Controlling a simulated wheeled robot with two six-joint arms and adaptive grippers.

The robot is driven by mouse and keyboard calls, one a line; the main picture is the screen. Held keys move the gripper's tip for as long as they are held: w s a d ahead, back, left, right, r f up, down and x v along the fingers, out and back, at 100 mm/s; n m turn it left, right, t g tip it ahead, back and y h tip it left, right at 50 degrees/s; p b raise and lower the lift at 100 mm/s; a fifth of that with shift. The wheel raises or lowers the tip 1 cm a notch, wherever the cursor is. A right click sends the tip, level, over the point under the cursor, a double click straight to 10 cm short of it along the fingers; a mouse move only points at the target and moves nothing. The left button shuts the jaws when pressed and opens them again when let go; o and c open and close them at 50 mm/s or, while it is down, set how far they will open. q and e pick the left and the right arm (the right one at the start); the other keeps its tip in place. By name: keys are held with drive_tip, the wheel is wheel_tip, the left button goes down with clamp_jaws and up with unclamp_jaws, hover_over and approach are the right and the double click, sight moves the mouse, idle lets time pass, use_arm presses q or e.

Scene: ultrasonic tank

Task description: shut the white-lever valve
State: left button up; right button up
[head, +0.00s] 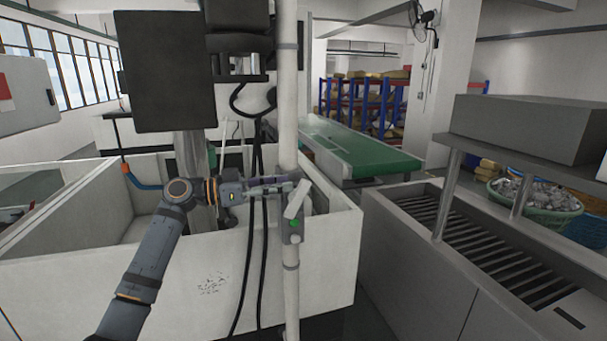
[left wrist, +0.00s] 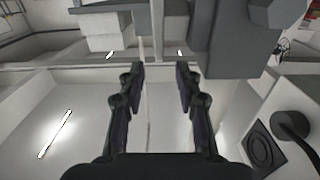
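A white lever (head: 297,199) slants on the front of a pale vertical pipe (head: 289,95) in the head view. A grey fitting with a green round part (head: 294,223) sits just below it. My left gripper (head: 288,183) reaches in from the left, with its fingertips beside the upper part of the lever. In the left wrist view my left gripper (left wrist: 160,70) is open, with a clear gap between the fingers and nothing gripped. I cannot tell in either view whether a finger touches the lever. My right gripper is not in view.
A white walled tank (head: 325,245) stands around and behind the pipe. Black cables (head: 263,250) hang left of the pipe, and a dark panel (head: 160,70) is above my arm. A green conveyor (head: 360,150) lies behind, and a slatted metal bench (head: 480,250) stands at right.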

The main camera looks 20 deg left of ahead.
sight(301, 181)
use_arm(q)
drive_tip(key=p+x, duration=0.1)
drive_tip(key=x, duration=0.2)
drive_tip(key=p+x, duration=0.1)
drive_tip(key=x, duration=0.1)
drive_tip(key=shift+d+r+p, duration=0.2)
drive_tip(key=shift+r+p, duration=0.1)
drive_tip(key=shift+w+d+f, duration=0.2)
drive_tip(key=shift+w+d, duration=0.15)
drive_tip(key=shift+d, duration=0.1)
drive_tip(key=shift+f, duration=0.1)
drive_tip(key=c, duration=0.7)
clamp_jaws()
